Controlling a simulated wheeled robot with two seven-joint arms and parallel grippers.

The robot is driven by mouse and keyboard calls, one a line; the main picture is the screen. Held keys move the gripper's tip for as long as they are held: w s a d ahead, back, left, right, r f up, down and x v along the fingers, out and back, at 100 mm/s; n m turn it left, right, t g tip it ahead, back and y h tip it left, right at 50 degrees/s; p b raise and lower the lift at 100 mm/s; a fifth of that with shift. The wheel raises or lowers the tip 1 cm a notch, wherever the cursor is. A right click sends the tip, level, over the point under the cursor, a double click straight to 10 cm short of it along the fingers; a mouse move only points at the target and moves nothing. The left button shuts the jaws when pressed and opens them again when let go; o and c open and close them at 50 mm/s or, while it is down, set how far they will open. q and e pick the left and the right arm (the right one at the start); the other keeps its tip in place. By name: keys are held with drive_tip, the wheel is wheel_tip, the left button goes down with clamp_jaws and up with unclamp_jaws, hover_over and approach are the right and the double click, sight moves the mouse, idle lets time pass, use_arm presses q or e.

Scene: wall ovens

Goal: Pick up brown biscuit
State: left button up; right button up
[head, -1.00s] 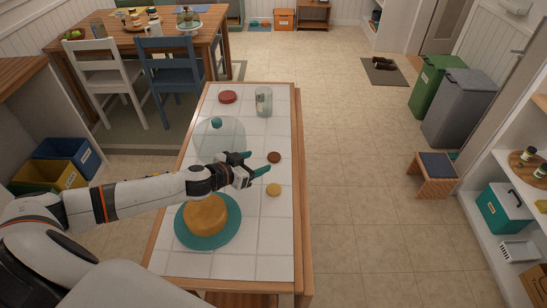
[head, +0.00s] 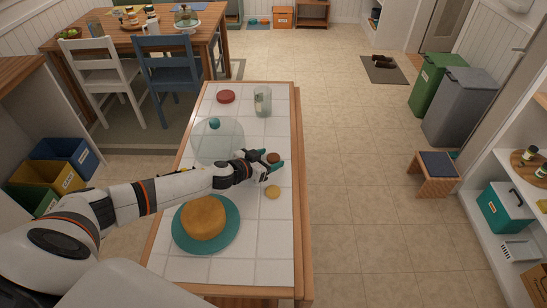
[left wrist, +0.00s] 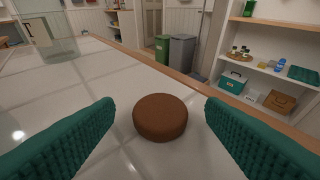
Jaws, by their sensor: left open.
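The brown biscuit (head: 273,157) is a small round disc on the white tiled table top, near its right edge. In the left wrist view the brown biscuit (left wrist: 160,117) lies flat between my two teal fingertips, with a gap on each side. My left gripper (head: 271,164) is open around the biscuit, low over the table. The fingers of my left gripper (left wrist: 160,135) are spread wide in the left wrist view. My right gripper is not in view.
A yellow biscuit (head: 272,192) lies just in front. A cake (head: 203,217) on a teal plate (head: 181,236), a glass dome (head: 217,145), a glass jar (head: 262,102) and a red disc (head: 226,97) share the table (head: 268,245).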

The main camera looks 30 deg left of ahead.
use_arm(q)
drive_tip(key=shift+s, duration=0.1)
drive_tip(key=c, duration=1)
drive_tip(key=shift+c, duration=0.2)
drive_tip(key=shift+r, duration=0.15)
